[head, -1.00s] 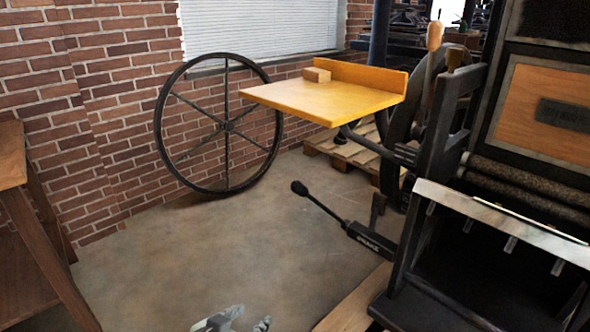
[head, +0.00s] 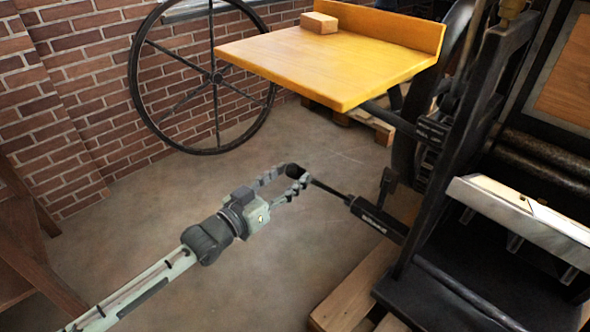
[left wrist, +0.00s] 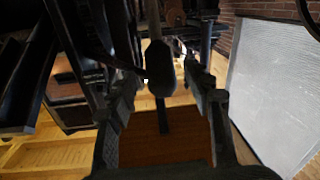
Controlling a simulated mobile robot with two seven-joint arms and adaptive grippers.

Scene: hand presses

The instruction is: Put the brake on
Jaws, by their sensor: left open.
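The brake lever (head: 330,190) is a thin dark rod that sticks out to the left from a black block marked with white lettering (head: 376,219), low on the black press. Its dark knob (head: 293,170) lies at the fingers of my left gripper (head: 284,182). The gripper is open, with a finger to either side of the knob. In the left wrist view the knob (left wrist: 159,68) hangs between the two open fingers (left wrist: 165,105), with the rod running up from it. I cannot tell whether either finger touches it. My right gripper is not in view.
A yellow board (head: 330,60) with a small wooden block (head: 319,23) juts out above the lever. A large spoked wheel (head: 215,78) leans by the brick wall. The press frame (head: 470,140) stands at right, with wooden planks (head: 350,292) below. The floor left of the lever is clear.

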